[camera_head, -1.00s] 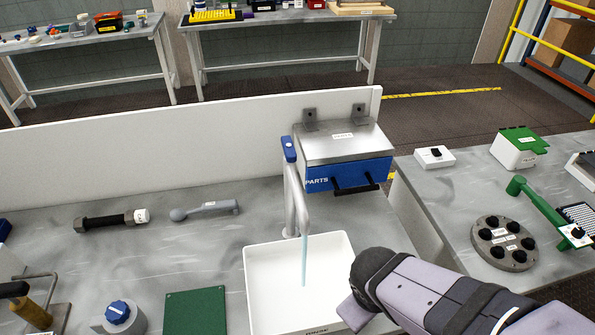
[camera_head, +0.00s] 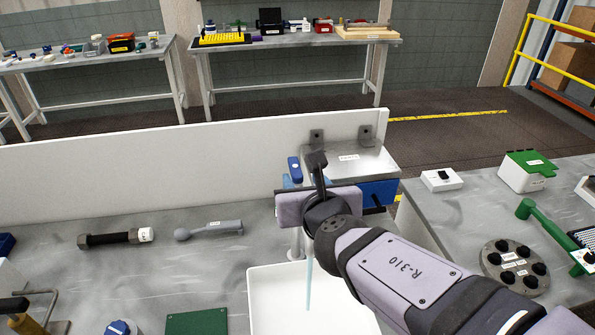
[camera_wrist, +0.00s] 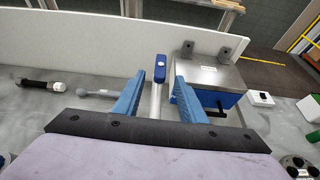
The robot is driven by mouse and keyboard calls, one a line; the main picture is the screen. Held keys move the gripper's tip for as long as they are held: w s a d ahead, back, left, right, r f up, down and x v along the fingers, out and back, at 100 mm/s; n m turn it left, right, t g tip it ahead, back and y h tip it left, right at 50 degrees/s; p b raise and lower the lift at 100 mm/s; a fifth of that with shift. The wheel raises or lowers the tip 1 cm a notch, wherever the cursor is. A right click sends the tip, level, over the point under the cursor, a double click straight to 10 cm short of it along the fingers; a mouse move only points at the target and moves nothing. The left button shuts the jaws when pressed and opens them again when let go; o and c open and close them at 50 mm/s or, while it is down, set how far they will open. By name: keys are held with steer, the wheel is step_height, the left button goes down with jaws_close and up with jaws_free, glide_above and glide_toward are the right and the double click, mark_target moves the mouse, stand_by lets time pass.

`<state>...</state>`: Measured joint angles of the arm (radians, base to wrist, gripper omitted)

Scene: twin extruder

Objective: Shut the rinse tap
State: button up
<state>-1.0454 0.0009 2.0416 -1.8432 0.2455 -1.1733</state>
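The rinse tap is a pale post with a blue lever (camera_head: 294,168) on top. A light blue water stream (camera_head: 310,285) runs from it into the white basin (camera_head: 262,300). My gripper (camera_head: 308,192) is in front of the tap and hides most of its post and spout in the head view. In the wrist view, the blue lever (camera_wrist: 160,68) shows just beyond and between the blue fingers of my gripper (camera_wrist: 158,84). The fingers are open, with the pale post seen between them. I cannot tell how far the fingertips are from the lever.
A grey-lidded blue parts box (camera_head: 350,160) stands close right of the tap. A white back panel (camera_head: 130,175) runs behind it. A grey wrench-like tool (camera_head: 210,230) and a black bolt (camera_head: 115,238) lie on the bench to the left.

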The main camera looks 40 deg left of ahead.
mark_target(296, 169)
steer(key=shift+x, duration=3.7)
jaws_close()
